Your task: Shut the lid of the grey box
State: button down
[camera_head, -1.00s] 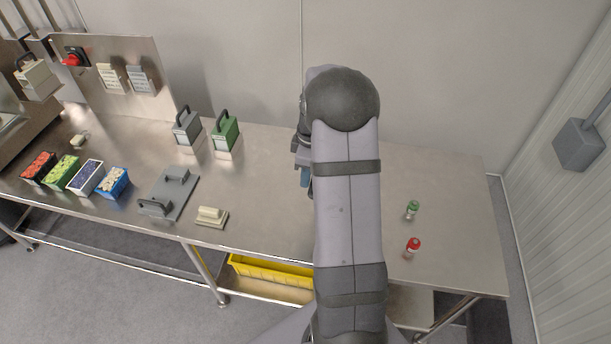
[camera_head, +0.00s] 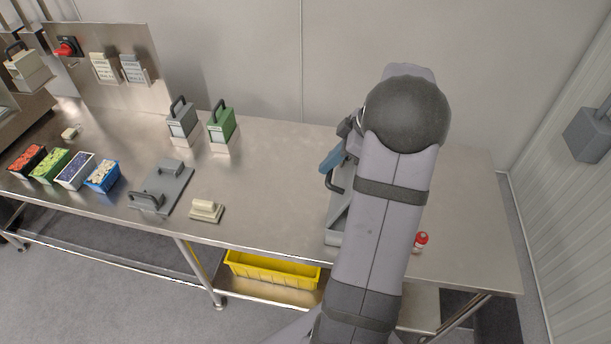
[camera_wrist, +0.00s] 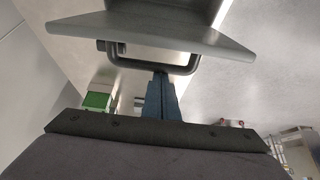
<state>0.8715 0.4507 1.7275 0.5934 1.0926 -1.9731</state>
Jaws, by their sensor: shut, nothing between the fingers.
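A grey box (camera_head: 333,238) stands on the metal table, mostly hidden behind my arm in the head view. A dark bar handle (camera_head: 335,182) shows at its upper left. In the wrist view a grey lid panel (camera_wrist: 165,28) spans the top, with its dark looped handle (camera_wrist: 135,65) below the edge. My gripper (camera_head: 331,161) has blue fingers, which also show in the wrist view (camera_wrist: 161,85). They are shut and empty, with the tips at the handle bar; I cannot tell whether they touch it. The lid's full angle is hidden.
A smaller grey case (camera_head: 182,124) and a green case (camera_head: 221,129) stand at the back. A grey plate with two handles (camera_head: 172,190), a cream block (camera_head: 207,208) and several filled bins (camera_head: 76,171) lie left. A red-capped bottle (camera_head: 420,242) stands right of my arm.

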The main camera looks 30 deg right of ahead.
jog(key=s+d+t+y+b, duration=0.1)
jog(key=b, duration=0.1)
jog(key=s+d+f+t+y+b, duration=0.1)
jog(key=d+b, duration=0.1)
jog(key=s+d+t+y+b, duration=0.1)
jog(key=s+b, duration=0.1)
jog(key=b, duration=0.1)
jog(key=shift+d+f, duration=0.15)
jog(key=shift+f, duration=0.2)
jog(key=s+d+f+b, duration=0.5)
jog(key=s+f+b, duration=0.1)
jog(key=b, duration=0.2)
jog(key=shift+d+f, duration=0.15)
jog(key=shift+f, duration=0.25)
jog(key=shift+s+b, duration=0.15)
jog(key=shift+b, duration=0.15)
notch_tip(320, 180, up, 7)
jog(key=w+p, duration=0.2)
jog(key=p, duration=0.1)
jog(key=s+d+f+b, duration=0.1)
jog(key=s+d+f, duration=0.1)
jog(key=s+d, duration=0.4)
jog(key=shift+s+f+t, duration=0.15)
jog(key=shift+s+t, duration=0.15)
jog(key=shift+s, duration=0.4)
